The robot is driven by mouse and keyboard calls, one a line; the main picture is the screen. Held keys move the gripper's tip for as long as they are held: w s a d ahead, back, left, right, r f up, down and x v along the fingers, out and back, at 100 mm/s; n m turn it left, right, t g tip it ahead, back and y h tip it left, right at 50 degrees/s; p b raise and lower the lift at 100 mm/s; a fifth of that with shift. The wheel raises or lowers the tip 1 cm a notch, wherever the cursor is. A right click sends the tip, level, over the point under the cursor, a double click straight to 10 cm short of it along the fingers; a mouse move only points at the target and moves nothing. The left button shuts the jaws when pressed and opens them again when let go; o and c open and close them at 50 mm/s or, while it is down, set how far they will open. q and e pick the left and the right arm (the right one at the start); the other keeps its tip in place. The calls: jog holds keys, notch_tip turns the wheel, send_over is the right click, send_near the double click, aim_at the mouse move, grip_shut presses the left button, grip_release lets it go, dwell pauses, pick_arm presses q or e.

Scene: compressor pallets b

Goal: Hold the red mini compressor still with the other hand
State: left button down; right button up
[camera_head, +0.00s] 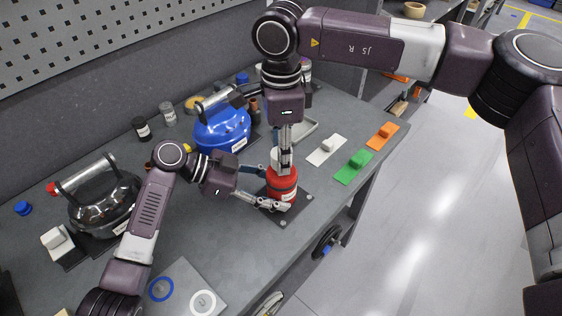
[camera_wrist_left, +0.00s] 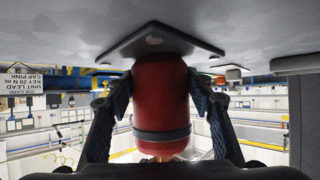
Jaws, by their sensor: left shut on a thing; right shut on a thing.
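The red mini compressor (camera_head: 284,186) stands upright on a dark plate (camera_head: 297,212) near the bench's front edge. My left gripper (camera_head: 278,190) reaches in from the left and is shut on the compressor body. In the left wrist view, which is upside down, its two fingers flank the red compressor (camera_wrist_left: 162,100) above the plate (camera_wrist_left: 150,40). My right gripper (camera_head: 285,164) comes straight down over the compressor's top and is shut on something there. A whitish part (camera_head: 276,156) shows beside its fingers; what exactly they grip is mostly hidden.
A blue compressor (camera_head: 222,132) stands behind, and a black one (camera_head: 103,205) at the left. White (camera_head: 326,151), green (camera_head: 353,167) and orange (camera_head: 382,137) plates lie to the right. A grey plate with blue and white rings (camera_head: 185,285) lies in front.

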jog(key=shift+r, duration=0.15)
dwell(0.3)
pick_arm(q)
jog(key=shift+a, duration=0.1)
pick_arm(e)
jog(key=shift+r, duration=2.25)
jog(key=d+r, duration=0.4)
jog(key=d, duration=0.4)
pick_arm(q)
jog(key=c, duration=0.9)
grip_release()
pick_arm(e)
jog(key=shift+w, duration=0.1)
pick_arm(q)
jog(key=shift+o, duration=0.2)
jog(key=v, duration=0.7)
jog(key=shift+a+r, duration=0.15)
jog(key=shift+a, duration=0.05)
